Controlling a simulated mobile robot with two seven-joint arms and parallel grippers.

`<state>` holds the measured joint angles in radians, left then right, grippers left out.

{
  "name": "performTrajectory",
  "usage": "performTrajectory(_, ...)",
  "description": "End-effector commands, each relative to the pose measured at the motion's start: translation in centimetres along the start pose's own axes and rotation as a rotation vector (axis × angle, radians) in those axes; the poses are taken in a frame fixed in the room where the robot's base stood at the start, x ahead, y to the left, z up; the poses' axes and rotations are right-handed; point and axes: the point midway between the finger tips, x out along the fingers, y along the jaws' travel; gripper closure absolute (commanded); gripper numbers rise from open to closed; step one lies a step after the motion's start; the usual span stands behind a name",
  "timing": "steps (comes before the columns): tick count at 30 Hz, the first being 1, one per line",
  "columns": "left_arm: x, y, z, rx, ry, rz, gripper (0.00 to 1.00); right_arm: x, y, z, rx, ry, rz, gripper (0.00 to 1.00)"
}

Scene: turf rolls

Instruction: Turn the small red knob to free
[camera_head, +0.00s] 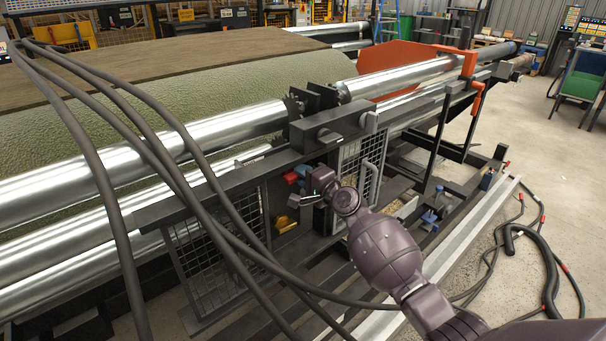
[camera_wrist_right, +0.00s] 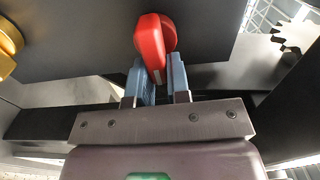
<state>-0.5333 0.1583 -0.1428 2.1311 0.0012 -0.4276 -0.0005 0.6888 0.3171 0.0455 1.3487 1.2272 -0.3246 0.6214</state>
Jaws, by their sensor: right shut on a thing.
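The small red knob (camera_wrist_right: 150,45) shows in the right wrist view on the underside of a dark panel, a flat red handle with a rounder red part behind it. My right gripper (camera_wrist_right: 158,76) has its two blue-grey fingers on either side of the handle's lower end and is shut on it. In the head view the red knob (camera_head: 291,177) is small, on the front of the roller machine, with my right gripper (camera_head: 300,174) reaching it from the right. Marks on the knob are too small to read. My left gripper is not in view.
A yellow part (camera_head: 285,224) sits below the knob. Mesh guards (camera_head: 358,165) flank the spot. Thick dark hoses (camera_head: 165,150) cross the left foreground. Polished rollers (camera_head: 230,122) and a green turf roll (camera_head: 240,85) lie behind. Open floor (camera_head: 560,170) is at right.

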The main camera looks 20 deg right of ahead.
Motion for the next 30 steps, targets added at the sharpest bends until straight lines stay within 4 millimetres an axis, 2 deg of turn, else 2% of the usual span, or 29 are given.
performTrajectory(20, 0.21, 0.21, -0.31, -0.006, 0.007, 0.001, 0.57, -0.02, 0.18, 0.00, 0.059, 0.000, 0.000, 1.00)
performTrajectory(21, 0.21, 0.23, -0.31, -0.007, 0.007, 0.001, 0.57, -0.02, 0.18, 0.00, 0.058, 0.000, 0.000, 0.77)
performTrajectory(24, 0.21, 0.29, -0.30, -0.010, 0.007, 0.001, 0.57, -0.01, 0.17, 0.00, 0.058, 0.000, 0.000, 0.62)
performTrajectory(25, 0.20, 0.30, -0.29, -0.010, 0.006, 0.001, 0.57, -0.01, 0.17, 0.00, 0.057, 0.000, 0.000, 0.57)
performTrajectory(30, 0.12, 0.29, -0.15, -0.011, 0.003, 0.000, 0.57, -0.01, 0.16, 0.00, 0.056, 0.000, 0.000, 0.57)
